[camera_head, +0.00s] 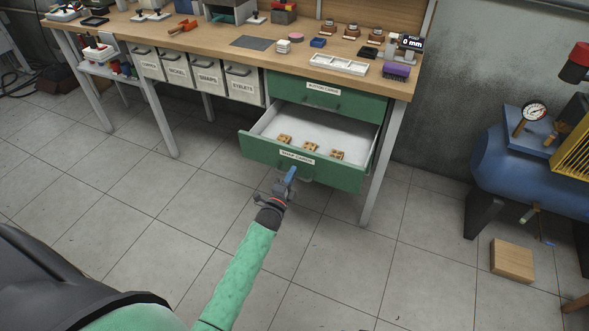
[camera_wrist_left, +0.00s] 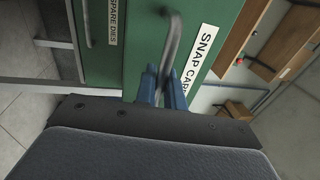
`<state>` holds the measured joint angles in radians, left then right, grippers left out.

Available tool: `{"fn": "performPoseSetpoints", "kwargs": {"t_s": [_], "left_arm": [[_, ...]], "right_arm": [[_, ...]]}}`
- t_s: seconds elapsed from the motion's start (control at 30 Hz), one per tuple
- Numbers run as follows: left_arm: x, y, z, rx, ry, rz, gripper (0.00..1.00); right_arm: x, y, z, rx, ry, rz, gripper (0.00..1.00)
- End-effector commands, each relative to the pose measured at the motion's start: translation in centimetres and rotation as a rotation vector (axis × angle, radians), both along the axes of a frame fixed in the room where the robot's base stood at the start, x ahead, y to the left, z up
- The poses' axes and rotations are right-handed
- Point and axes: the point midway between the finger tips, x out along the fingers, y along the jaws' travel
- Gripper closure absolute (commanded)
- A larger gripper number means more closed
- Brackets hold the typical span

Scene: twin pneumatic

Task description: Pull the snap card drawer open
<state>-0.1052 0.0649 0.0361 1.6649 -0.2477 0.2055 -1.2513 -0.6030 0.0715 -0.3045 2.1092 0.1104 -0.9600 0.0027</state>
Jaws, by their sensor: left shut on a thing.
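The snap card drawer (camera_head: 330,174) is the lower green drawer under the workbench. It stands open, pulled well out, and several small tan cards (camera_head: 310,147) lie on its white floor. Its front carries a label reading SNAP CARDS, which also shows in the left wrist view (camera_wrist_left: 203,52). My left gripper (camera_head: 290,174) is at the middle of the drawer front, its blue fingers shut on the metal bar handle (camera_wrist_left: 173,40). The fingers hide part of the handle in the head view. My right gripper is not in view.
A closed green drawer (camera_head: 335,98) sits directly above. Labelled grey bins (camera_head: 208,78) hang to the left. A bench leg (camera_head: 374,190) stands at the right. A blue compressor (camera_head: 510,150) and a wooden block (camera_head: 512,260) are farther right. The tiled floor before the drawer is clear.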

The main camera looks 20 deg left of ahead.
Motion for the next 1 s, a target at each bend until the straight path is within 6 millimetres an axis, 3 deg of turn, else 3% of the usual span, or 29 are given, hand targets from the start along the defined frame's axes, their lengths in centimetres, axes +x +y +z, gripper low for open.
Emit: {"fn": "performPoseSetpoints", "kwargs": {"t_s": [0.37, 0.4, 0.47, 0.8, 1.0], "left_arm": [[-0.2, 0.0, -0.1, 0.000, 0.002, 0.001, 1.00], [-0.2, 0.0, -0.1, 0.000, 0.002, 0.000, 0.83], [-0.1, 0.0, -0.1, 0.000, 0.001, 0.000, 0.72], [-0.3, 0.0, -0.1, 0.000, 0.001, 0.000, 0.72], [-2.4, 0.1, -0.6, -0.001, 0.002, 0.001, 0.72]], "right_arm": [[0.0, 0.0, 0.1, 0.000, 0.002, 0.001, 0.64], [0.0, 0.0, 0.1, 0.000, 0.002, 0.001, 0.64], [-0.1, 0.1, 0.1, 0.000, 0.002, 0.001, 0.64], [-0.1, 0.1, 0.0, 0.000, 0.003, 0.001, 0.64], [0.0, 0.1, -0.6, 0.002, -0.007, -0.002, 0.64]]}}
